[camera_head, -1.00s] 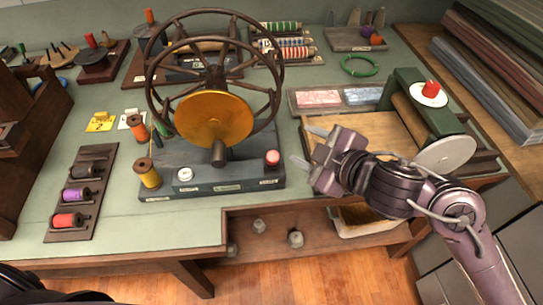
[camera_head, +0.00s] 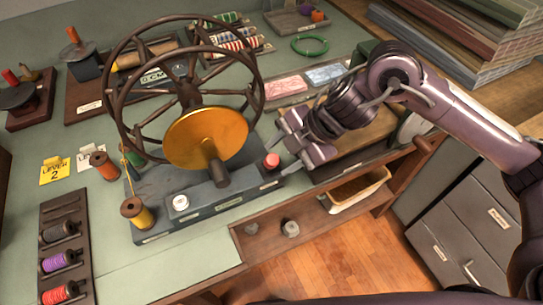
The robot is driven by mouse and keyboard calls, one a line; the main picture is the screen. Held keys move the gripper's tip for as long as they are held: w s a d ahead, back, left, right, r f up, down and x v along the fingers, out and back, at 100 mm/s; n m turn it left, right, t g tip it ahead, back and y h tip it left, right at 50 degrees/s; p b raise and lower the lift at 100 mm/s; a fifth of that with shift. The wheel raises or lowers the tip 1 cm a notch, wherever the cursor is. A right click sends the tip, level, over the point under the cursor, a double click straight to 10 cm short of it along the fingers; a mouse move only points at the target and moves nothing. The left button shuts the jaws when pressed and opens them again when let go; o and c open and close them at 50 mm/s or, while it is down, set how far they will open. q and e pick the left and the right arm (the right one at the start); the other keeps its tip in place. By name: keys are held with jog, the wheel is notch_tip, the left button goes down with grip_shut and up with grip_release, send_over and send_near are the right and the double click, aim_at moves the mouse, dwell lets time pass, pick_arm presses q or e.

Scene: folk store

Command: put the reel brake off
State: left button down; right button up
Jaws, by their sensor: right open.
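The reel is a large dark spoked wheel (camera_head: 128,92) with a gold disc (camera_head: 206,138) on a grey base (camera_head: 160,222). The base carries a white round button (camera_head: 180,202) at its front and a red knob (camera_head: 271,160) at its right end. I cannot tell from their small labels which one is the brake. My right gripper (camera_head: 281,152) is open and empty, just right of the red knob with its fingertips pointing left at it. I cannot tell whether they touch. My left gripper is not in view.
A spool rack (camera_head: 62,232) lies at the front left. A green ring (camera_head: 309,44) lies behind. Stacked boards (camera_head: 450,45) fill the back right. An open shelf (camera_head: 270,232) is under the table's front edge.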

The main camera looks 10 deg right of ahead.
aim_at(274, 159)
jog(key=x, duration=0.2)
jog(key=shift+w+a+f, duration=0.1)
jog(key=shift+a, duration=0.3)
jog(key=shift+a+f, duration=0.2)
jog(key=shift+f, duration=0.1)
jog(key=c, duration=0.8)
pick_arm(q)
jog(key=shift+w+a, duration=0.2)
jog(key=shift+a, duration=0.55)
pick_arm(e)
grip_shut()
